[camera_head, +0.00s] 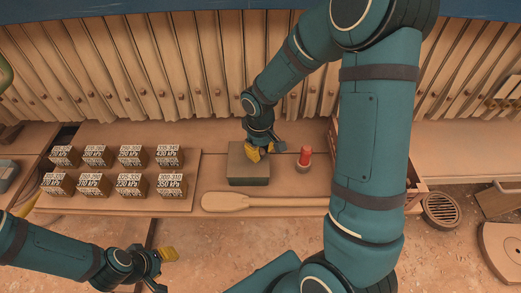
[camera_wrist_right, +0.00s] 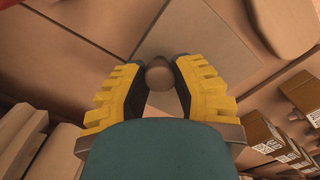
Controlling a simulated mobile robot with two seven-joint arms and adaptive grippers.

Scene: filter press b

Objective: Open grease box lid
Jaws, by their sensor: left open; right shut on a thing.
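The grease box (camera_head: 249,176) is a squat grey-green box on the bench, with a flat lid (camera_head: 238,152) on top. My right gripper (camera_head: 253,152) reaches down onto the lid from behind. In the right wrist view, its yellow fingers (camera_wrist_right: 160,65) are shut on a small round brown knob (camera_wrist_right: 159,75), one finger on each side. The lid's flat surface (camera_wrist_right: 175,30) spreads beyond the knob. The lid appears seated on the box; I cannot tell if there is a gap. My left gripper (camera_head: 165,257) is open and empty at the lower left, away from the box.
Several labelled kPa blocks (camera_head: 131,155) stand on a board left of the box. A red-topped cylinder (camera_head: 304,158) stands just to its right. A wooden paddle (camera_head: 240,202) lies in front. Pleated cloth plates (camera_head: 205,75) line the back. A round grate (camera_head: 440,208) lies right.

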